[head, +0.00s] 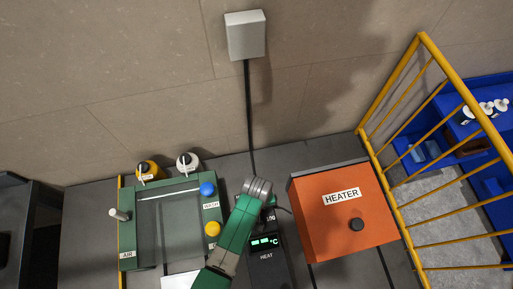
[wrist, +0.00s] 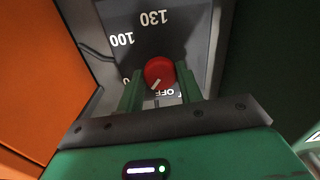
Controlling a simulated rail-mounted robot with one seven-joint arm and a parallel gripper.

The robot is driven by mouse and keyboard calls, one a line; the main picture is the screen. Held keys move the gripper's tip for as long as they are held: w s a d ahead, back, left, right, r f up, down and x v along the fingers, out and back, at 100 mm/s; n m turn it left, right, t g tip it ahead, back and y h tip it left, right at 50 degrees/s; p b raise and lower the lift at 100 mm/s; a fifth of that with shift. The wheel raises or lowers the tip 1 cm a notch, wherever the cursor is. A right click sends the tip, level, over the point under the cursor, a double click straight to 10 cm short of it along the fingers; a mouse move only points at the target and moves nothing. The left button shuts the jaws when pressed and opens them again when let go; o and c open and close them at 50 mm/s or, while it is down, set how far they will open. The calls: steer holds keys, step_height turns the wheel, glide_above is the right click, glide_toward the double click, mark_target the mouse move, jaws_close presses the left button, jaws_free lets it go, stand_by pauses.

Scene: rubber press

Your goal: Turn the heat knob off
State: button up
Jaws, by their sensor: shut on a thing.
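The black heat control box (head: 266,268) stands on the bench, with a lit display reading °C and the label HEAT. Its red knob (wrist: 159,71) shows in the wrist view, on a grey dial plate with upside-down labels 130, 100 and OFF. The knob's white mark points down and left in that view, close to the left of OFF. My gripper (wrist: 158,82) is shut on the knob, one green finger on each side. In the head view my gripper (head: 262,196) covers the knob and part of the dial.
The orange heater box (head: 325,235) with a black knob stands close on the right. A green framed press (head: 150,256) with blue and yellow buttons is on the left, two bottles behind it. A cable runs up to a wall box (head: 245,36). A yellow railing (head: 408,225) bounds the right.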

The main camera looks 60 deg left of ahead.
steer(key=n+p, duration=0.1)
steer(key=n, duration=0.3)
steer(key=shift+r+p, duration=0.15)
steer(key=shift+p, duration=0.2)
steer(key=shift+n+p, duration=0.45)
steer(key=shift+n, duration=1.65)
steer(key=o, duration=1)
step_height(320, 180, up, 8)
steer(key=shift+f+p, duration=0.2)
steer(key=shift+p, duration=0.55)
